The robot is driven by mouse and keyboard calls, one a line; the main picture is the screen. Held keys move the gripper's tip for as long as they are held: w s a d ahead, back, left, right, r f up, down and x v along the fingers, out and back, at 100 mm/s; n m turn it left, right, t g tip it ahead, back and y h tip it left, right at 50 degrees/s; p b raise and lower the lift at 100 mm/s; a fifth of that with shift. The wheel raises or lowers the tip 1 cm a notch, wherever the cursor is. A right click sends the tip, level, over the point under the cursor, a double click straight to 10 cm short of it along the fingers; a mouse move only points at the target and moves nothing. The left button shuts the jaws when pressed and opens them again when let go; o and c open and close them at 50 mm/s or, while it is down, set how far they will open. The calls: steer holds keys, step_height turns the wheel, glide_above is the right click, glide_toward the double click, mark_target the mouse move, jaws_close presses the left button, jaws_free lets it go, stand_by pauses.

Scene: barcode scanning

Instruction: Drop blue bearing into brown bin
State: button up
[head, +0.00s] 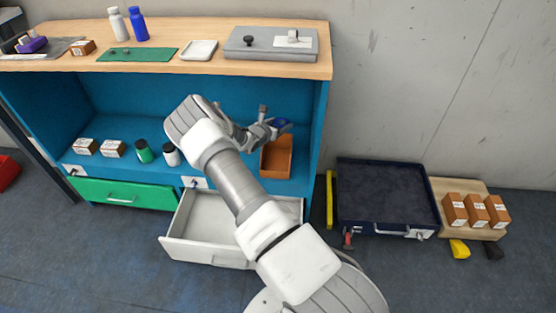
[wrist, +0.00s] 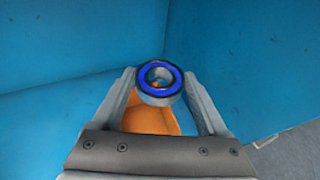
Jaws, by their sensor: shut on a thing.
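The blue bearing (wrist: 160,79) is a ring with a blue face and a dark rim. My gripper (wrist: 158,88) is shut on it, one finger on each side. In the head view the bearing (head: 281,122) shows at the tip of my gripper (head: 272,127), inside the blue shelf. The brown bin (head: 277,156) is an open orange-brown box on the lower shelf, just below the gripper. In the wrist view the bin (wrist: 147,118) shows behind the bearing and between the fingers, partly hidden by them. The bearing appears above the bin and apart from it.
The blue shelf walls (wrist: 235,55) enclose the gripper on the back and sides. Small boxes and bottles (head: 143,151) stand on the lower shelf at left. An open white drawer (head: 205,220) juts out below. A dark open case (head: 385,190) lies on the floor at right.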

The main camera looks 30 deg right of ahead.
step_height(320, 180, down, 6)
steer(key=b, duration=0.4)
steer(key=o, duration=1.5)
steer(key=shift+o, duration=0.2)
steer(key=p+v, duration=0.5)
steer(key=v, duration=1.2)
steer(key=shift+s+p, duration=0.15)
steer(key=shift+p, duration=0.2)
steer(key=shift+r, duration=0.2)
